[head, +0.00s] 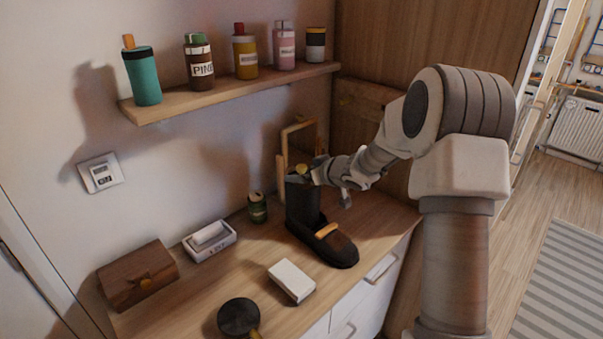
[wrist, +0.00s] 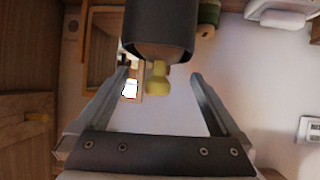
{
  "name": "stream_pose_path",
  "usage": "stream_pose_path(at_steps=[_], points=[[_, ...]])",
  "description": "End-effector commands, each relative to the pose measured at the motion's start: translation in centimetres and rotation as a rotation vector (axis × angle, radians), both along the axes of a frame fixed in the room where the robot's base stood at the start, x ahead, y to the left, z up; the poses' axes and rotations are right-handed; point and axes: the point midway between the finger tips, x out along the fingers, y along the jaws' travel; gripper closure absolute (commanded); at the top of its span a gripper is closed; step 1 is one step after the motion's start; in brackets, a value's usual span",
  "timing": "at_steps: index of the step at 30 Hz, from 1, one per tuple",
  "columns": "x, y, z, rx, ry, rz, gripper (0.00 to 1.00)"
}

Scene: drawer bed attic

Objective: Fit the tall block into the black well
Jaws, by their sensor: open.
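A black stand (head: 345,260) with a long rounded foot is on the cabinet top, its tall dark upright (head: 302,203) at the left end. A yellow knob (head: 301,169) shows at the top of the upright. In the wrist view the knob (wrist: 157,78) juts from the dark upright's end (wrist: 160,32). I cannot tell whether the knob belongs to the tall block or whether a block is inside the upright. My gripper (wrist: 160,74) is open, with fingers apart on either side of the knob. It also shows at the upright's top in the head view (head: 313,172).
An orange piece (head: 326,230) lies on the stand's foot. A green can (head: 257,208), white box (head: 291,281), tissue box (head: 209,241), wooden box (head: 138,274) and black round pan (head: 239,317) share the cabinet top. A wooden frame (head: 282,180) stands behind; a bottle shelf (head: 230,92) is above.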

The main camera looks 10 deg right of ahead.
Motion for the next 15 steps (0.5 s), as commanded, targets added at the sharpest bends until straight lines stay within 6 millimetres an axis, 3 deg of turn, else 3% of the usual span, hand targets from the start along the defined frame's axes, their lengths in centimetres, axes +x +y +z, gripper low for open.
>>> stream_pose_path(at_steps=[9, 15], points=[[-5.4, -2.5, 3.4, -0.001, -0.002, -0.003, 0.00], [-7.5, -3.4, 4.6, 0.000, -0.001, -0.001, 0.00]])
